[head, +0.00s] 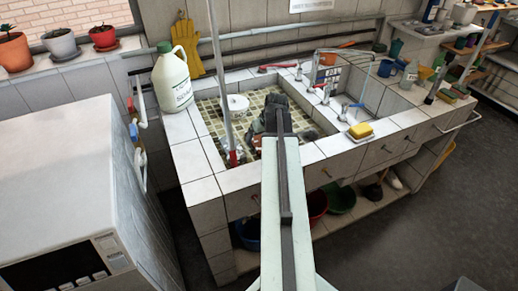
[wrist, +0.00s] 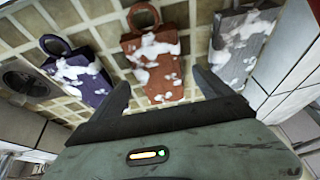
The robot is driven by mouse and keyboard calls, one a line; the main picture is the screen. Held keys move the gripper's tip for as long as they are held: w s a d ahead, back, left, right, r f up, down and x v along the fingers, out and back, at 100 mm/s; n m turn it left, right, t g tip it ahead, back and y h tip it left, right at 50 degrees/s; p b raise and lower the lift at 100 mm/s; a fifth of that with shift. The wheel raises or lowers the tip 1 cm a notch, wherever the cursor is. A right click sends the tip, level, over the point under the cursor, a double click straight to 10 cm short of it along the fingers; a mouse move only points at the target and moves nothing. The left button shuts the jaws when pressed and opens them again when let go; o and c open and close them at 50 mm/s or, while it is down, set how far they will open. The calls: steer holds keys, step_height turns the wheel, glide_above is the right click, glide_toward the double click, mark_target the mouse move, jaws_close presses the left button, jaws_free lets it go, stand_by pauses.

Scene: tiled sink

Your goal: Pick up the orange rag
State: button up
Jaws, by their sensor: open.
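The orange rag (wrist: 160,63) is a rust-orange cloth with white foamy patches and a ring at its far end, lying on the tiled sink bottom in the wrist view. It is ahead of my gripper (wrist: 166,92), whose two dark fingers are spread with nothing between them. The rag's near end shows in line with the gap, apart from the fingers.
A purple rag (wrist: 80,75) lies left of the orange one and a grey rag (wrist: 240,45) right, by the basin wall. A drain (wrist: 28,82) is at far left.

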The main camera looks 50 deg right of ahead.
mark_target(260, 142)
steer(key=shift+b+x, duration=0.35)
steer(key=shift+x, duration=0.7)
steer(key=shift+s+r, duration=0.1)
steer(key=shift+c, duration=0.6)
steer(key=c, duration=1.3)
step_height(260, 142, up, 10)
steer(key=p, duration=1)
steer(key=shift+r+p, duration=0.1)
steer(key=shift+p, duration=0.2)
steer(key=shift+c, duration=0.2)
